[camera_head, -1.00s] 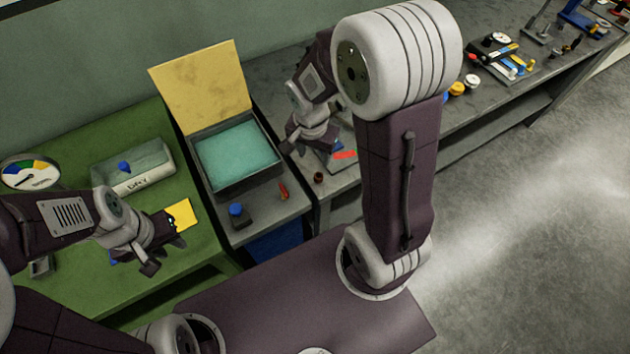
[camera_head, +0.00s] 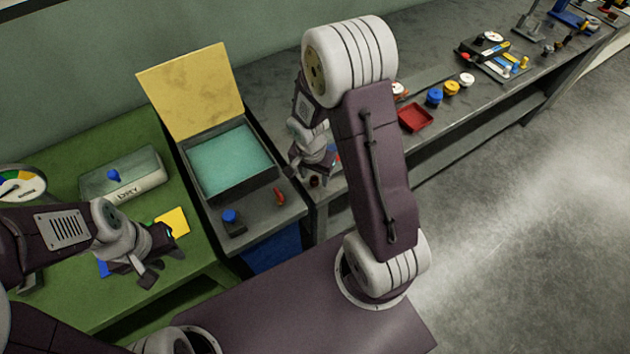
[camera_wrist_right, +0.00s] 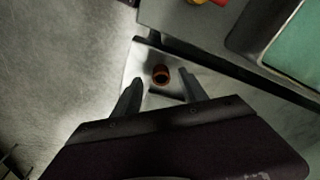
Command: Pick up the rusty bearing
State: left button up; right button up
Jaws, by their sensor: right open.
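My right gripper (camera_wrist_right: 160,80) is open and empty, pointing down at the bearing. My left gripper (camera_head: 160,265) is open and appears empty above the green table.
A dark box (camera_head: 197,189) with teal lining and a raised yellow lid stands left of the bearing. A red screwdriver-like item (camera_head: 279,196) and a blue-knobbed block (camera_head: 230,219) are near it. A red tray (camera_head: 415,118) and several coloured spools stand further right.

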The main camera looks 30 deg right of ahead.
jog(key=shift+w+f, duration=0.2)
jog(key=shift+f, duration=0.45)
jog(key=shift+r, duration=0.1)
grip_shut()
